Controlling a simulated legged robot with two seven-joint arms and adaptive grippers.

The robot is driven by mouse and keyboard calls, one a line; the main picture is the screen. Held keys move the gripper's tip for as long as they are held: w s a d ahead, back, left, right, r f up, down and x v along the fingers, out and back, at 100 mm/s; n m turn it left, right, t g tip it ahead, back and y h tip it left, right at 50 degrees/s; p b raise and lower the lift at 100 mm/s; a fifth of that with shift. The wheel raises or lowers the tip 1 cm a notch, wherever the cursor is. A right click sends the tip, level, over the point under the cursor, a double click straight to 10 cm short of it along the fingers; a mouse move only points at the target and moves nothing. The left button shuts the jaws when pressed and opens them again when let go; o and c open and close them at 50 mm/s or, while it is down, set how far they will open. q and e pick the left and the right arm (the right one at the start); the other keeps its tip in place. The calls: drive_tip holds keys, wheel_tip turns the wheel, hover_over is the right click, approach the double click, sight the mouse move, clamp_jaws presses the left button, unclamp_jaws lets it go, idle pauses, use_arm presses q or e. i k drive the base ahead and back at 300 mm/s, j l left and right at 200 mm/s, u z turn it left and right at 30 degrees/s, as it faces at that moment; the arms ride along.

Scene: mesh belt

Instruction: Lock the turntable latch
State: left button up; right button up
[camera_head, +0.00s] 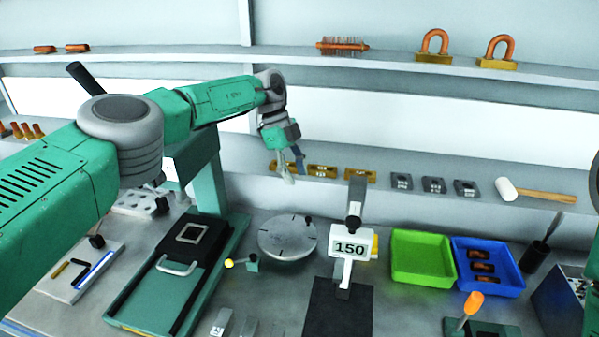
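The turntable (287,238) is a round grey disc with dark marks and a small dark knob near its upper right rim. To its left, close to the rim, is a small latch (251,262) with a green block and a lever ending in a yellow ball (229,263). I cannot tell the latch's exact position against the disc. My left gripper (288,167) hangs above and behind the turntable, in front of the back shelf, apart from disc and latch. Its fingers are seen from the side and small, so their opening is unclear. My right gripper is not seen.
Right of the turntable stands a post with a "150" sign (349,249). A green tray (421,257) and a blue tray (487,267) lie farther right. A green press-like frame (175,270) stands left. A mallet (535,192) and metal parts lie on the back shelf.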

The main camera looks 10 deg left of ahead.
sight(230, 263)
drive_tip(key=k, duration=1.5)
